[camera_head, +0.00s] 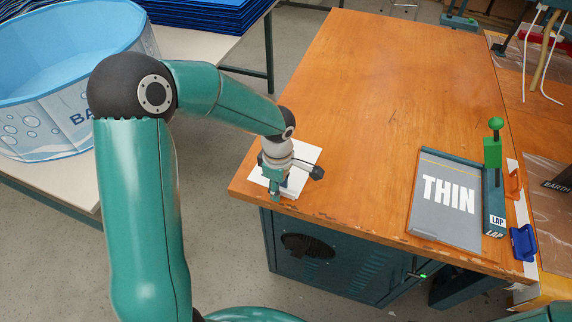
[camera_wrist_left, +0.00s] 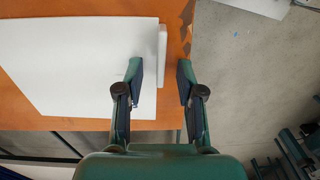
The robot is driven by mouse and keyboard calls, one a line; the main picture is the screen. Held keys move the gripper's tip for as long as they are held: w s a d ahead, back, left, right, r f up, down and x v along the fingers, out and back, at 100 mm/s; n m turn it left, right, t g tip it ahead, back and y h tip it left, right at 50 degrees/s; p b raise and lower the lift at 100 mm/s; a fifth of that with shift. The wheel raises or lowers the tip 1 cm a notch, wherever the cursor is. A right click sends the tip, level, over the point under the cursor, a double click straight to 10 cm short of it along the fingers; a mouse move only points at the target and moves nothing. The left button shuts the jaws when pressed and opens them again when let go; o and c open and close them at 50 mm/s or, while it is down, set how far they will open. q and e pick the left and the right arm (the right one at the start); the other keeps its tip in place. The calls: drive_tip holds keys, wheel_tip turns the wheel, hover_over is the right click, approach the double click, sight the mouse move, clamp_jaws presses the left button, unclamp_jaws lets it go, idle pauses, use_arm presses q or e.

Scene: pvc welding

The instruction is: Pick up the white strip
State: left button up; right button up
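The white strip (camera_wrist_left: 163,100) is a narrow upright-looking bar along the right edge of a white sheet (camera_wrist_left: 75,65) in the left wrist view. My left gripper (camera_wrist_left: 160,72) is open, with one finger on each side of the strip in that view. I cannot tell whether either finger touches it. In the head view the left gripper (camera_head: 277,187) is over the white sheet (camera_head: 307,153) at the table's near left corner, and hides much of the sheet and strip. My right gripper is not in view.
The wooden table (camera_head: 380,90) is largely clear in the middle. A grey THIN board (camera_head: 447,205) and a green lever tool (camera_head: 494,185) stand on its right side. A blue tub (camera_head: 70,60) is on a pale table at the left. The floor drops away beside the sheet.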

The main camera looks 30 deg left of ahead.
use_arm(q)
clamp_jaws()
drive_tip(key=shift+r, duration=0.1)
idle(0.5)
